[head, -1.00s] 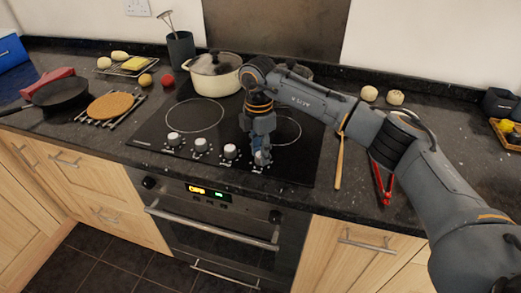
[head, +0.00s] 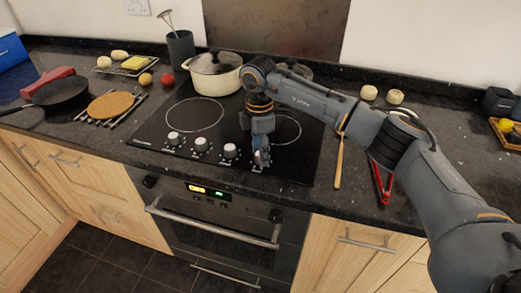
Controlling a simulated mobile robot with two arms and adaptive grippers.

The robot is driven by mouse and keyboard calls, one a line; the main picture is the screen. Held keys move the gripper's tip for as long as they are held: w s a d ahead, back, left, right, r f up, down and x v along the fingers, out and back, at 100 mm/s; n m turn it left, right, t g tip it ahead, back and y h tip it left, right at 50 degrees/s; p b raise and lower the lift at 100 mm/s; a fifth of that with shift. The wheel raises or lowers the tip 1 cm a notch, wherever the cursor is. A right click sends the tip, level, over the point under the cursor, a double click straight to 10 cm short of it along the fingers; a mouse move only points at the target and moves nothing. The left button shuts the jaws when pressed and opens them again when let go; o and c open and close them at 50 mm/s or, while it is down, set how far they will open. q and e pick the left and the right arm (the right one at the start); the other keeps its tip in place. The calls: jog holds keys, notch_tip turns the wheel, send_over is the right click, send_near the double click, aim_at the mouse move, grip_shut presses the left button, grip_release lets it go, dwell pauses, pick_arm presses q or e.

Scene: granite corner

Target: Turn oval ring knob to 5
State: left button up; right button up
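The black glass hob (head: 150,128) has a row of silver knobs along its front edge. Three show clearly: the left knob (head: 173,138), the middle knob (head: 200,145) and the third knob (head: 230,151). My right gripper (head: 261,160) points straight down at the right end of this row. Its fingers cover the knob place there, so I cannot see that knob's setting or whether the fingers grip it. The knob labels are too small to read, so I cannot tell which is the oval ring one. My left gripper is not in view.
A cream pot (head: 214,78) stands at the back of the hob. A wooden utensil (head: 339,162) and red-handled tongs (head: 382,182) lie right of the hob. A black pan (head: 60,93) and a round brown board (head: 116,104) are at left. An oven handle (head: 210,224) sits below.

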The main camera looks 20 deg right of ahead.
jog(key=shift+o, duration=0.5)
jog(key=shift+r, duration=0.1)
jog(key=shift+w+r, duration=0.1)
jog(key=shift+r, duration=0.15)
notch_tip(320, 180, up, 11)
jog(key=shift+w+r, duration=0.2)
jog(key=shift+w, duration=0.05)
